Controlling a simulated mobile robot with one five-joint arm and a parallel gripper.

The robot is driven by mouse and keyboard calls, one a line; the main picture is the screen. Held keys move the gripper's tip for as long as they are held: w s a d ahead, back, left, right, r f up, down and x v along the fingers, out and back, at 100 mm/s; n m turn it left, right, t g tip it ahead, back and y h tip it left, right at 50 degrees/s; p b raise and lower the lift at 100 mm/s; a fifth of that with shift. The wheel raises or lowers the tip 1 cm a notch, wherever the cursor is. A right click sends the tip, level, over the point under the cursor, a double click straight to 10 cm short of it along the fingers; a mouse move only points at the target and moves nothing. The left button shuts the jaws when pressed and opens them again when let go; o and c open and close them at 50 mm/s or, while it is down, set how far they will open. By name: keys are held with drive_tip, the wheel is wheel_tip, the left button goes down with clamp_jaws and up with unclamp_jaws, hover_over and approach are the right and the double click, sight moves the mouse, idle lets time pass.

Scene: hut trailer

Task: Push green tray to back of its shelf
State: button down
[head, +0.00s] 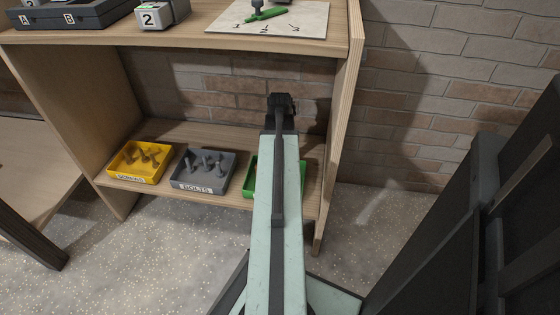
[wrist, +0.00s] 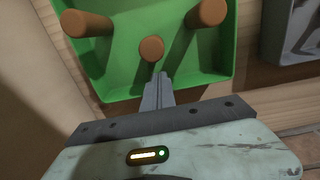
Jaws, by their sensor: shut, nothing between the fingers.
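The green tray (head: 249,178) is on the lower shelf (head: 226,139), at its right end; my arm hides its middle in the head view. In the wrist view the green tray (wrist: 118,80) fills the upper middle and holds three brown round pegs. My gripper (wrist: 158,77) is shut and empty, its tips overlapping the tray's lower edge in the picture. I cannot tell whether they touch it. In the head view my arm hides the fingers.
The grey BOLTS tray (head: 203,186) stands left of the green tray, then the yellow SCREWS tray (head: 124,178). The shelf's right side panel (head: 338,120) is close by on the right. The upper shelf board (head: 185,52) overhangs. A brick wall stands behind.

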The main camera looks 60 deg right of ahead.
drive_tip(key=w+d, duration=0.1)
drive_tip(key=d, duration=0.3)
drive_tip(key=w+d, duration=0.2)
drive_tip(key=d, duration=0.3)
drive_tip(key=w+d, duration=0.1)
drive_tip(key=d, duration=0.4)
drive_tip(key=shift+w, duration=0.3)
wheel_tip(320, 180, up, 10)
drive_tip(key=p, duration=1)
drive_tip(key=shift+a, duration=0.1)
